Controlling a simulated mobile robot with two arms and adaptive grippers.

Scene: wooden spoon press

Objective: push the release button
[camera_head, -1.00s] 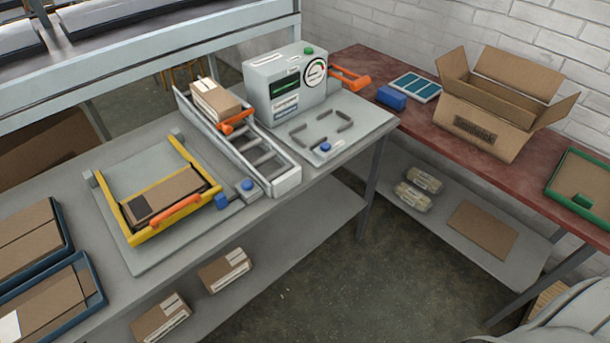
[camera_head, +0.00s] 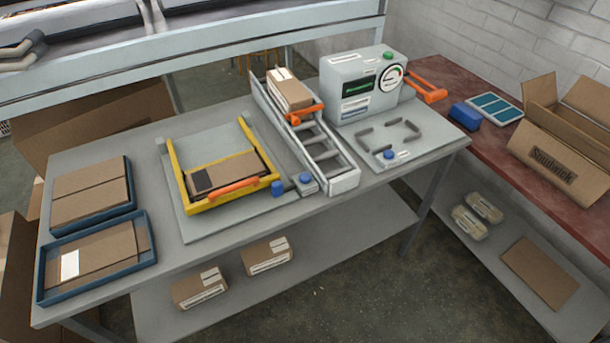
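Several buttons show and I cannot tell from labels which is the release button. One blue button (camera_head: 305,178) sits on a small grey block at the foot of the chute, beside a blue block (camera_head: 278,188). Another blue button (camera_head: 389,154) is on the front of the grey plate with dark corner brackets. A green button (camera_head: 388,55) is on top of the grey machine (camera_head: 345,72) with a dial and dark screen. A carton (camera_head: 289,92) rests high on the ladder-like chute (camera_head: 325,152) behind an orange bar (camera_head: 305,114). Neither gripper is in view.
A yellow frame (camera_head: 177,171) with an orange handle holds a flat carton on the grey table (camera_head: 110,145). Two blue trays (camera_head: 152,238) with cartons stand left. A red-brown bench (camera_head: 499,152) at right holds an open box (camera_head: 560,150). Cartons lie on the lower shelf.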

